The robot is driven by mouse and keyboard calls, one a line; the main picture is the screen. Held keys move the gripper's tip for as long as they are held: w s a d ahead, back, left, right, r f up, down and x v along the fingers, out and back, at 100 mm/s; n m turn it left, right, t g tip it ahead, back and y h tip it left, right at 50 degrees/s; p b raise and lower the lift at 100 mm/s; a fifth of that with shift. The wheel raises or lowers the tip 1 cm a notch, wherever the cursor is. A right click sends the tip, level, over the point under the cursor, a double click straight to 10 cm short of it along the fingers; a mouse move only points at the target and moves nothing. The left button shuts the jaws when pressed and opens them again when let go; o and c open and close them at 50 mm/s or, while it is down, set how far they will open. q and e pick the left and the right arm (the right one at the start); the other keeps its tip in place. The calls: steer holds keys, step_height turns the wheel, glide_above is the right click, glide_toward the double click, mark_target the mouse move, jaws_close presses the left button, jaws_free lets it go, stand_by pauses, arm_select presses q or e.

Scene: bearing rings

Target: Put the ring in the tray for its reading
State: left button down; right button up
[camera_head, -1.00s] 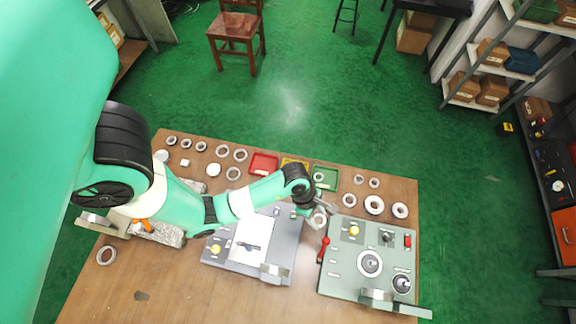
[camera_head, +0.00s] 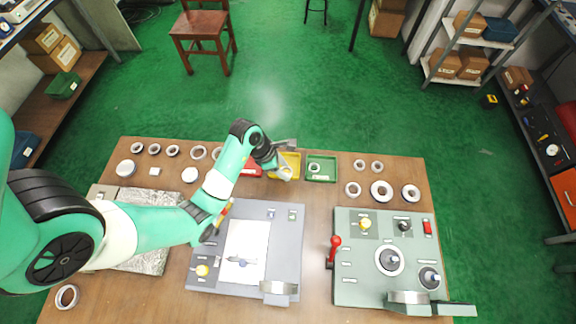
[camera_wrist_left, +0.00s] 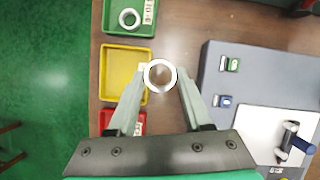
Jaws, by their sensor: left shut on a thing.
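My left gripper (camera_wrist_left: 160,92) is shut on a silver ring (camera_wrist_left: 160,75), held between the fingertips in the left wrist view. In the head view, the left gripper (camera_head: 282,170) is over the front part of the yellow tray (camera_head: 294,158), and the ring (camera_head: 285,174) is at its tip. In the wrist view the yellow tray (camera_wrist_left: 122,72) is just left of the ring and looks empty. The green tray (camera_head: 321,180) holds one ring (camera_head: 314,168). The red tray (camera_head: 252,170) is partly hidden by my arm. My right gripper is not in view.
Loose rings lie at the back left and right, such as a ring (camera_head: 381,190). A grey panel with a white sheet (camera_head: 245,250) lies in front of the trays. A green-grey panel (camera_head: 360,285) with knobs and a red lever (camera_head: 335,243) stands at right.

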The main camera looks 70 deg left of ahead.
arm_select(q)
steer(key=b, duration=0.4)
glide_toward(293, 167)
steer(key=shift+w+d+f, duration=0.7)
steer(key=shift+w+f, duration=0.1)
steer(key=shift+f, duration=0.05)
steer(key=shift+w+a+f, duration=0.15)
steer(key=shift+w+a, duration=0.05)
steer(key=shift+a, duration=0.05)
step_height(293, 167, down, 3)
steer(key=shift+w+a+f+b, duration=0.1)
steer(key=shift+a+f+b, duration=0.05)
steer(key=shift+b, duration=0.65)
steer(key=shift+f, duration=0.15)
steer(key=shift+f, duration=0.2)
steer(key=shift+c, duration=1.6)
jaws_free()
